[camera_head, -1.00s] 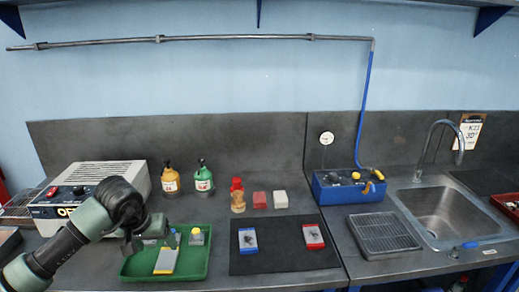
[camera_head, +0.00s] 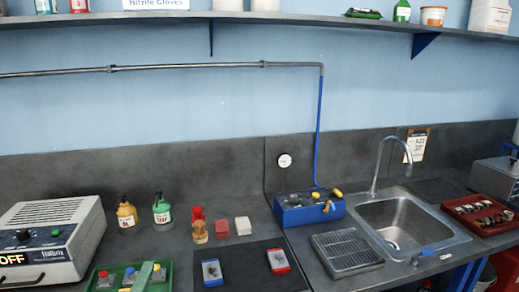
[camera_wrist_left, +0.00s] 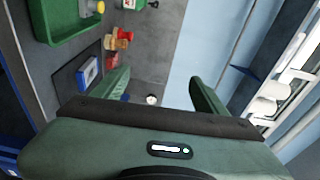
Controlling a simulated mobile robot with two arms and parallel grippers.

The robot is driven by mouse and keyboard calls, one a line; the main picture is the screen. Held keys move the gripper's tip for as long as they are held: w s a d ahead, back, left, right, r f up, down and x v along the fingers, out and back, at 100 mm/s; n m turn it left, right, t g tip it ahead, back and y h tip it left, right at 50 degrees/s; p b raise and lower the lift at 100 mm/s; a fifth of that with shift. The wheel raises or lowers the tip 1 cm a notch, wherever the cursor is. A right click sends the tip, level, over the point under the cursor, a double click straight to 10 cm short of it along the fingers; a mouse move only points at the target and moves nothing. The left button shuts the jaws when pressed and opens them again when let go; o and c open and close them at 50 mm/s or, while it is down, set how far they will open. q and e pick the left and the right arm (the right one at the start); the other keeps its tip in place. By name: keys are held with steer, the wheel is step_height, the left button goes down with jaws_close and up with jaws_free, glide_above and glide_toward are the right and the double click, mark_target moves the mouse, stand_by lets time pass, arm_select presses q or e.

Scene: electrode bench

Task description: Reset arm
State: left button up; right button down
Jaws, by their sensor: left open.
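My left gripper (camera_wrist_left: 160,92) is open in the left wrist view. Its two green fingers stand wide apart with nothing between them. The fingers point toward the bench back and blue wall, clear of the bench items. In the head view no whole gripper shows; a pale green strip (camera_head: 144,274) crosses the tray at the bottom edge, and I cannot tell what it is. My right gripper is not in view.
A green tray (camera_head: 165,282) with several capped pieces is cut off at bottom left; it also shows in the wrist view (camera_wrist_left: 52,30). A black mat (camera_head: 242,274) holds two small boxes. Bottles, a blue control box (camera_head: 308,212) and a sink (camera_head: 397,220) stand behind and right.

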arm_select(q)
steer(key=s+a+f+n+g+y, duration=0.1)
steer(key=s+f+n+g, duration=0.35)
steer(key=f, duration=0.25)
steer(key=s+a+f+n+g, duration=0.1)
steer(key=s+f+n+g, duration=0.2)
steer(key=s+f+n, duration=0.4)
steer(key=s+d+f+n+g+h, duration=0.1)
steer(key=s+d+f+n+g, duration=0.1)
steer(key=s+f+g, duration=0.3)
steer(key=s+d+f+n+g+h, duration=0.1)
steer(key=s+d+f+g, duration=0.1)
steer(key=s, duration=0.5)
step_height(320, 180, down, 26)
steer(key=s+g, duration=0.1)
steer(key=s, duration=0.1)
steer(key=s+a+f+g, duration=0.1)
steer(key=s+a+f, duration=0.1)
steer(key=s+f, duration=1.4)
steer(key=shift+s+f+b, duration=0.2)
steer(key=shift+f+b, duration=0.25)
steer(key=shift+f, duration=0.35)
